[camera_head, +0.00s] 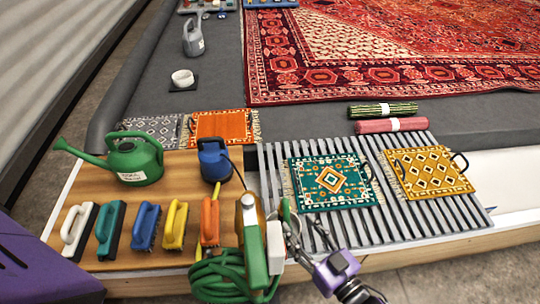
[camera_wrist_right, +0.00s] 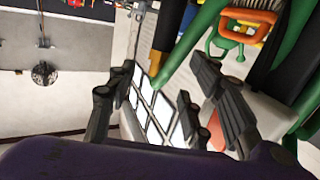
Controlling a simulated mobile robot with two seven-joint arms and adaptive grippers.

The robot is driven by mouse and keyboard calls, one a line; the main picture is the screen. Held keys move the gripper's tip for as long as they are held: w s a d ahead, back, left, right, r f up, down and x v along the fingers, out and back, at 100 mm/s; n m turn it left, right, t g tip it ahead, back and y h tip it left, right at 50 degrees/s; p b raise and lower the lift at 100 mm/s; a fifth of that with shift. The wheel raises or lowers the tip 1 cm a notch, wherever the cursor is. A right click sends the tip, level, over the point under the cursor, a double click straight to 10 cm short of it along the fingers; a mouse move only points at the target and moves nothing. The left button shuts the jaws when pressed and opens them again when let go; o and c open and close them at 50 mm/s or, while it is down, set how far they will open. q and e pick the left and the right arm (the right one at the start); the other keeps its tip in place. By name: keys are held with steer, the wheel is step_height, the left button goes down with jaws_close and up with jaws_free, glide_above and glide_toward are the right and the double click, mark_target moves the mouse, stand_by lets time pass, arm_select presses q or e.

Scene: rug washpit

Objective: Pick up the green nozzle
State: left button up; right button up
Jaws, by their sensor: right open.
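Beside my right gripper (camera_head: 291,232), at the board's front right corner, is a long green piece (camera_head: 256,258) with a pale and yellow top. A smaller green tip (camera_head: 284,211) shows just behind the fingers. I cannot tell for certain which of these is the green nozzle. In the right wrist view, a slim green shaft (camera_wrist_right: 180,48) lies beyond the open fingers (camera_wrist_right: 160,92), which look empty. The gripper's fingers and nearby pieces partly hide each other. My left gripper is out of view.
A green hose coil (camera_head: 222,276) hangs at the board's front edge. Small rugs (camera_head: 332,183) lie on the grey slatted rack (camera_head: 300,230) to the right.

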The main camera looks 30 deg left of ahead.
mark_target(289, 214)
steer(key=shift+w+a+f+n+g+y+b, duration=0.15)
steer(key=shift+w+a+f+g+y+b, duration=0.1)
steer(key=shift+f+y+b, duration=0.15)
steer(key=shift+w+a+f+n+g+y+b, duration=0.1)
steer(key=shift+w+f+n+g+y+b, duration=0.05)
steer(key=shift+w+f+y+b, duration=0.15)
steer(key=shift+x, duration=0.85)
steer(key=b+x, duration=0.2)
steer(key=x, duration=0.3)
steer(key=shift+w+a+b, duration=0.15)
steer(key=shift+a+b, duration=0.15)
steer(key=shift+r, duration=0.1)
steer(key=shift+c, duration=0.8)
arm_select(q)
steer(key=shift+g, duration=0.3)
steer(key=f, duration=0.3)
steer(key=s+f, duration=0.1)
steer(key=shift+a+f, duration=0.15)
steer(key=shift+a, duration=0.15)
arm_select(e)
jaws_close()
